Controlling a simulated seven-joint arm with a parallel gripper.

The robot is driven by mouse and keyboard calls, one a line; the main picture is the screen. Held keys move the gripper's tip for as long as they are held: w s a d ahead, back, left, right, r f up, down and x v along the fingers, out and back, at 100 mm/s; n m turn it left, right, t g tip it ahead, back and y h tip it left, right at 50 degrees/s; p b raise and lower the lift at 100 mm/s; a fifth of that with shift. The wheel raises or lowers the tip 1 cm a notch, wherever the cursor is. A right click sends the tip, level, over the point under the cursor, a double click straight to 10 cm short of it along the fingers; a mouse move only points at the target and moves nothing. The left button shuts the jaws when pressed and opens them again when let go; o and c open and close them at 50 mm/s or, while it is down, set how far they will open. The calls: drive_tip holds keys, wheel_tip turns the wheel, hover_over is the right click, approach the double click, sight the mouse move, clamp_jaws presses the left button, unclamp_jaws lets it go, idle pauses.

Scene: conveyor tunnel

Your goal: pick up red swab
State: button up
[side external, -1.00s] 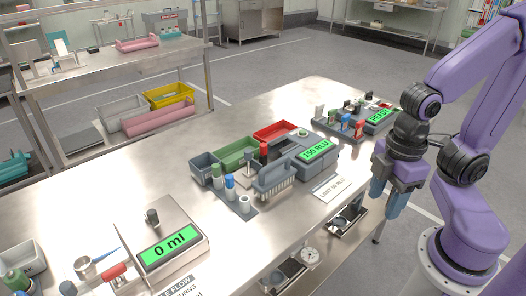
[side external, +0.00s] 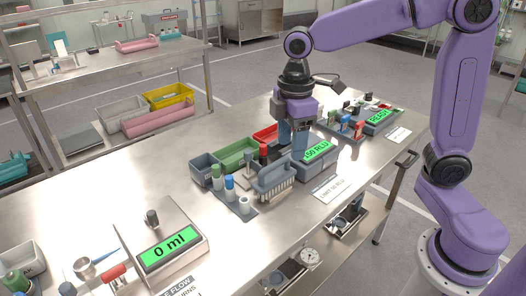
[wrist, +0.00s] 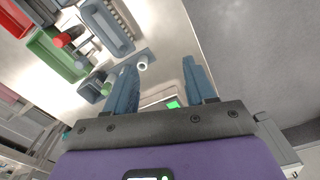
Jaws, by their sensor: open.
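A red-capped upright swab (side external: 263,151) stands beside the green bin in the side view, and its red cap also shows in the wrist view (wrist: 63,40) at the upper left. My gripper (side external: 292,153) is above the RLU reader, to the right of the red-capped swab and apart from it. In the wrist view my gripper (wrist: 160,66) is open with its blue fingers well apart and nothing between them. The lower part of the swab is partly hidden behind the grey rack.
A green bin (side external: 235,154), a red bin (side external: 264,133) and a grey rack (side external: 273,180) crowd around the swab. Green- and blue-capped tubes (side external: 230,182) stand in front. The RLU reader (side external: 312,170) is under my gripper. Bare table lies left of the bins.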

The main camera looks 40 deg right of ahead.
drive_tip(key=w+d+r, duration=0.1)
drive_tip(key=w+d, duration=0.3)
drive_tip(key=w, duration=0.9)
drive_tip(key=n, duration=0.2)
hover_over(263, 145)
drive_tip(key=f, duration=1.1)
drive_tip(key=shift+w+d+f, duration=0.1)
drive_tip(key=shift+d, duration=0.1)
drive_tip(key=shift+a+f, duration=0.2)
drive_tip(key=shift+f, duration=2.75)
clamp_jaws()
